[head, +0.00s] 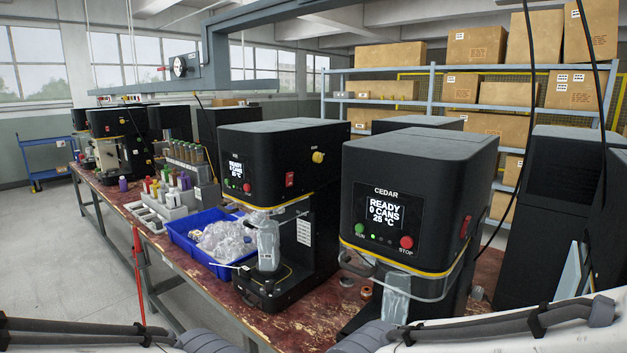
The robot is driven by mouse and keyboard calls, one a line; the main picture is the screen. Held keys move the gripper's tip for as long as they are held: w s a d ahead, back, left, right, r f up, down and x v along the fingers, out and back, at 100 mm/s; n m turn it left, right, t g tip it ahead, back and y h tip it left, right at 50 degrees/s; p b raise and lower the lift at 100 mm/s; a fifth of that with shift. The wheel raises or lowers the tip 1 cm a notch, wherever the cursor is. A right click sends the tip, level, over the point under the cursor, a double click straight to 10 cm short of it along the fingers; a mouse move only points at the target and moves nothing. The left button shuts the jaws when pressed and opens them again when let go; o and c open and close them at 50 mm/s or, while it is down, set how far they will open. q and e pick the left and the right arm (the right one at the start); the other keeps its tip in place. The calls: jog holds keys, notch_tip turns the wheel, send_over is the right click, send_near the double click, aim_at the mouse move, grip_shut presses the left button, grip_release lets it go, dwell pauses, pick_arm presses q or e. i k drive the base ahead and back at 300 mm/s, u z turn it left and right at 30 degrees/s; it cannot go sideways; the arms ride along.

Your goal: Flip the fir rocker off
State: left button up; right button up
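The fir machine (270,150) is a black seamer in the middle of the head view. Its small label looks like FIR but is hard to read. Its screen (237,172) is lit and shows READY. A red rocker (290,180) sits on the machine's right-hand face, below a yellow knob (318,157). Which way the rocker is tipped is too small to tell. Parts of my arms show along the bottom edge, but neither gripper is in view.
The CEDAR machine (415,170) stands nearer on the right, lit READY, with its own red rocker (465,227). A blue bin (185,238) of clear bags sits left of the fir machine on the worn red bench (290,328). Cables hang at right.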

aim_at(289, 178)
jog(key=u, duration=0.05)
jog(key=k, duration=0.55)
jog(key=u, duration=0.45)
jog(key=i, duration=1.55)
jog(key=z, duration=0.8)
